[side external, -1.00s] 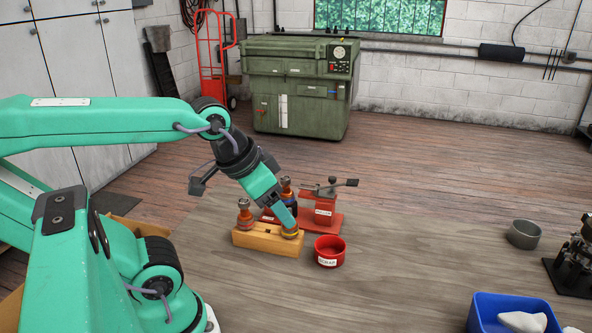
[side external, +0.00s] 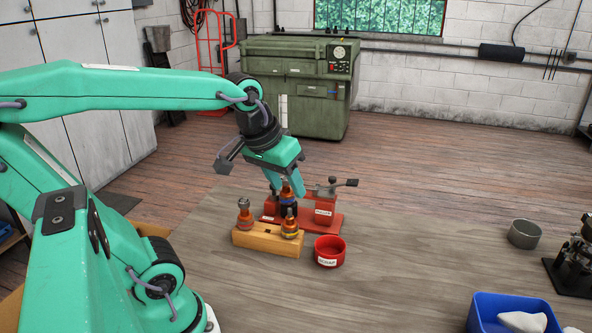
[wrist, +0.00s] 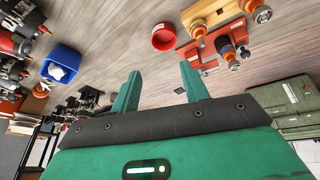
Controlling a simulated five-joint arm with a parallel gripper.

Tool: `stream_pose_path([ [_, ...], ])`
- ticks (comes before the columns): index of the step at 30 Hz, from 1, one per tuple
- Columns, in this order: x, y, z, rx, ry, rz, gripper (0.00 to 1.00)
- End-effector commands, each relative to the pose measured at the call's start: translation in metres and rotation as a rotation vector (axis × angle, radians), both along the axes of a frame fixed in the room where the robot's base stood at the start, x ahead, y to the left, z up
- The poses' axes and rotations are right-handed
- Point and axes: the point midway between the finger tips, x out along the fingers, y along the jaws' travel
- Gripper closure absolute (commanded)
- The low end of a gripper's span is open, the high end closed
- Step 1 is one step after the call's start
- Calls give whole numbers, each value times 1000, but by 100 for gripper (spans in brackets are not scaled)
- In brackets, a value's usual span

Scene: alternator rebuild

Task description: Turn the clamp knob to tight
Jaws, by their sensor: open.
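The red clamp fixture (side external: 327,222) stands on the bench behind the wooden block. A grey post on it carries a dark arm ending in a black knob (side external: 350,182), which I take for the clamp knob. A copper-and-dark part (side external: 287,197) stands upright at the fixture's left end. My gripper (side external: 285,189) is open and empty, pointing down at that left end, left of the knob; I cannot tell whether it touches the part. In the wrist view my gripper (wrist: 159,74) has its fingers apart, and the red fixture (wrist: 192,56) lies beyond them.
The wooden block (side external: 262,244) holds two upright copper parts (side external: 245,216) in front of the fixture. A red scrap cup (side external: 329,252) stands right of it. A blue bin (side external: 482,318), grey bowl (side external: 524,234) and dark device (side external: 574,262) are further right. Bench between is clear.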

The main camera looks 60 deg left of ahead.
Motion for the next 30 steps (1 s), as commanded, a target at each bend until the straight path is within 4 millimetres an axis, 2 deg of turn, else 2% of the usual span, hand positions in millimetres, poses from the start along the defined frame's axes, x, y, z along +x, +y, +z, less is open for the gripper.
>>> stream_pose_path([
  [3, 19, 21, 2, -44, 38, 155, 55],
  [14, 66, 91, -6, -163, 127, 616, 55],
  [22, 91, 155, -27, -243, 185, 968, 55],
  [30, 101, 224, -59, -311, 238, 1316, 55],
])
